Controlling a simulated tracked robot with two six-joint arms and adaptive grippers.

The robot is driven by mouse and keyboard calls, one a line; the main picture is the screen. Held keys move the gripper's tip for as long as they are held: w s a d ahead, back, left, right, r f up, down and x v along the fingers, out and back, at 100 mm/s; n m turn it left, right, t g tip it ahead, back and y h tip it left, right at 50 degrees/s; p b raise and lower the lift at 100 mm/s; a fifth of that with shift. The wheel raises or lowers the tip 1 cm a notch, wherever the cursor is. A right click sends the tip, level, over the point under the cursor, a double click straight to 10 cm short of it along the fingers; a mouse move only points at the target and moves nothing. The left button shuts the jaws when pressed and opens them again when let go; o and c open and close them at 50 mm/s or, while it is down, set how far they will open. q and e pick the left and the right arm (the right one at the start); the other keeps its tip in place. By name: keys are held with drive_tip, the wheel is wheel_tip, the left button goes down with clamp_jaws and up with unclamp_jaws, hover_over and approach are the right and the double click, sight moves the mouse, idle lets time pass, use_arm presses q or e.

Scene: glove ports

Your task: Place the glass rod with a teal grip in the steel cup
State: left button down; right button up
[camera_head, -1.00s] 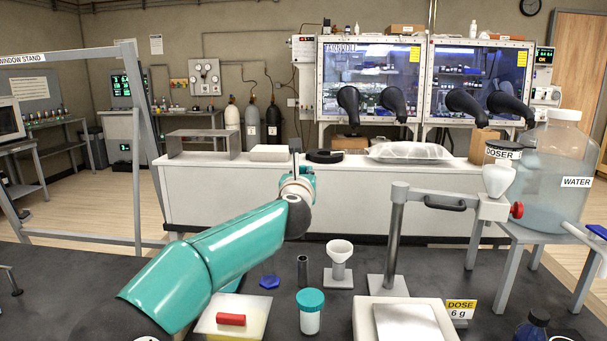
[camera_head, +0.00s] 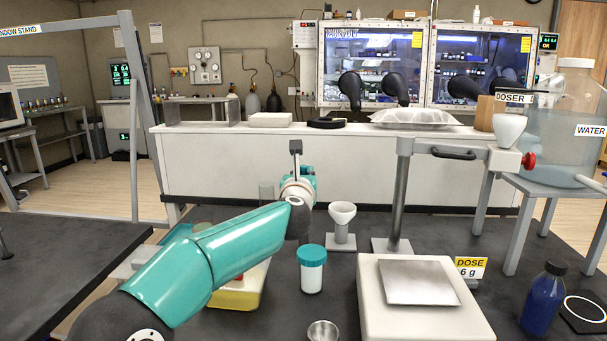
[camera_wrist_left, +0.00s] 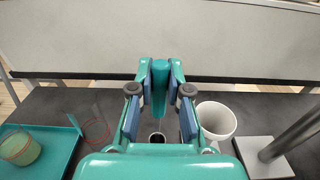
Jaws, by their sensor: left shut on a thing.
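My left gripper (camera_wrist_left: 160,92) is shut on the teal grip (camera_wrist_left: 161,72) of the glass rod in the left wrist view. The thin clear shaft below the grip is hard to make out. A dark round opening (camera_wrist_left: 157,137) shows beneath it; I cannot tell whether the shaft is inside it. In the head view my left wrist (camera_head: 298,192) hides most of the gripper and the rod. A small shiny steel cup (camera_head: 323,331) stands at the bottom edge of the head view, well nearer than the gripper. My right gripper is not in view.
A white funnel (camera_head: 342,212) on a stand is right of my gripper. A teal-lidded jar (camera_head: 312,270) stands between wrist and cup. A scale (camera_head: 425,310), doser post (camera_head: 401,195) and blue bottle (camera_head: 543,300) are at right. A clear beaker (camera_wrist_left: 97,128) is left in the wrist view.

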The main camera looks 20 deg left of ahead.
use_arm(q)
drive_tip(key=shift+f, duration=0.35)
drive_tip(key=c, duration=1)
unclamp_jaws()
drive_tip(key=shift+c, duration=0.2)
drive_tip(key=b+v, duration=0.6)
drive_tip(key=v, duration=0.4)
drive_tip(key=shift+d, duration=0.1)
